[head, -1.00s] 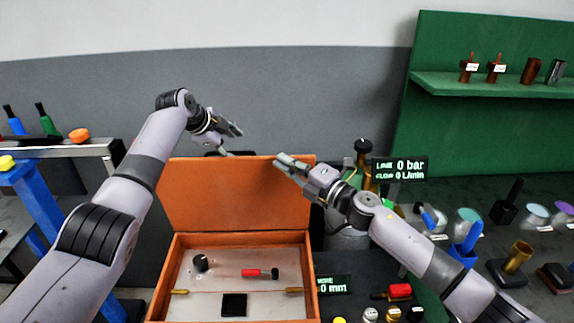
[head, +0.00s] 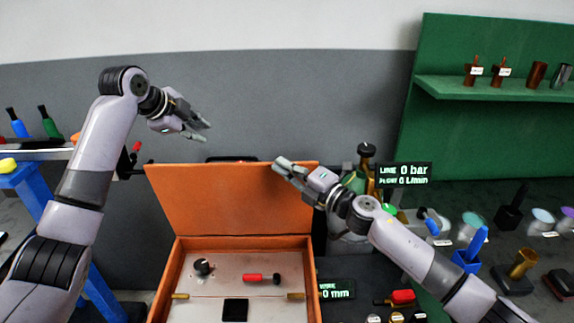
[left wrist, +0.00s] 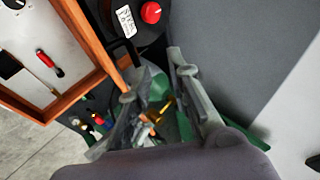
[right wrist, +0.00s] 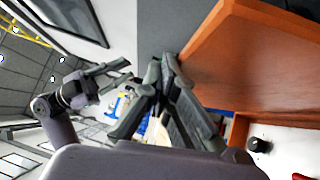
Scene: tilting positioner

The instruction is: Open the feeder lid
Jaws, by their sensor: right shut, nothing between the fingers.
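The orange box (head: 312,285) stands in front of me with its orange lid (head: 225,205) raised upright at the back. The lid also fills the right of the right wrist view (right wrist: 265,65). My right gripper (head: 280,165) is shut and empty at the lid's upper right edge; I cannot tell whether it touches. My left gripper (head: 206,131) is open and empty, above and left of the lid's top edge. Its parted fingers show in the left wrist view (left wrist: 155,75). No feeder label is readable on the box.
Inside the box lie a red-and-black part (head: 262,279), a black knob (head: 203,267) and a black square (head: 235,310). A black unit with a red knob (left wrist: 151,12) stands behind the box. A gauge display (head: 404,174) and bottle stand right of the lid.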

